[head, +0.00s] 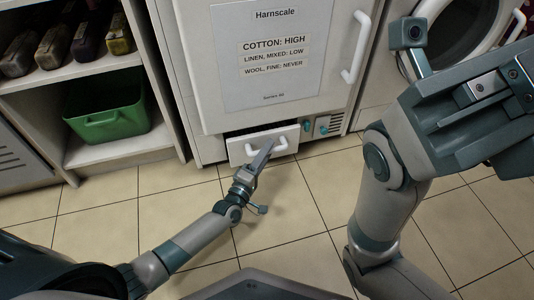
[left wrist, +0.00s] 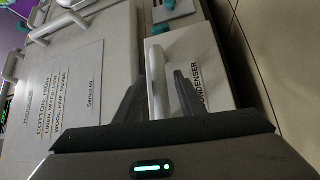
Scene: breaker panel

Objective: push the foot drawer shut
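The foot drawer (head: 234,151) is a small white drawer low on the front of the white Harnscale machine. It stands out from the machine, with a dark gap behind its front. Its front is marked CONDENSER in the left wrist view (left wrist: 215,65). It has a white bar handle (head: 281,143), which also shows in the left wrist view (left wrist: 157,75). My left gripper (head: 268,147) is at the handle, its fingers apart with the handle between them in the left wrist view (left wrist: 160,82). Contact is unclear. My right gripper (head: 485,90) is raised close to the camera; its fingertips cannot be made out.
The large machine door (head: 345,100) above the drawer has a long white handle (head: 356,48). Teal knobs (head: 307,126) sit right of the drawer. A shelf at left holds bottles and a green bin (head: 105,118). A round-door washer (head: 440,30) stands at right. Tiled floor (head: 300,195) in front is clear.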

